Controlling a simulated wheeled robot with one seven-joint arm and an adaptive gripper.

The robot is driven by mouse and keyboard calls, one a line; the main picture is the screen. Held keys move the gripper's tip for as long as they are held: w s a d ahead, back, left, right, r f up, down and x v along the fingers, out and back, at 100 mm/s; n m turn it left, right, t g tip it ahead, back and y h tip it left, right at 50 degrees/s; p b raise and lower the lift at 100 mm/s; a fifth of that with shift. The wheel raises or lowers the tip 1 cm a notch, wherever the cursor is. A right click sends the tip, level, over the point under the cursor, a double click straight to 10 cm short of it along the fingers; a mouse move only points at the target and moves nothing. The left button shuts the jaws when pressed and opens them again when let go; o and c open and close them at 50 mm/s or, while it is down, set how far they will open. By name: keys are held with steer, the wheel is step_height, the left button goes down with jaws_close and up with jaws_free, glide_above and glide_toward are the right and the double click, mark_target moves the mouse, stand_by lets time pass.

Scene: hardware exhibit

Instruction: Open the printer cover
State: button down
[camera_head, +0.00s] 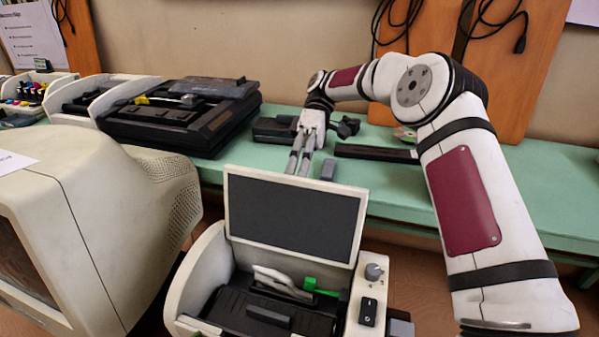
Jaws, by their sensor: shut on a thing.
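The printer (200,275) stands in the lower middle of the head view, cream-coloured with a dark interior. Its printer cover (293,217), a dark panel with a cream frame, stands raised, close to upright, at the back of the body. The inside shows, with a white part and a green part. My gripper (299,165) is at the top edge of the cover, reaching down from behind it. Its fingers are close together and shut on the cover. The fingertips are hidden behind the panel, so the exact contact does not show.
A beige CRT monitor (110,195) stands close on the left. Wooden boards with hanging cables stand against the wall.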

step_height(320, 180, down, 2)
steer(key=c, duration=1.6)
jaws_free()
steer(key=shift+f, duration=0.1)
steer(key=shift+c, duration=0.2)
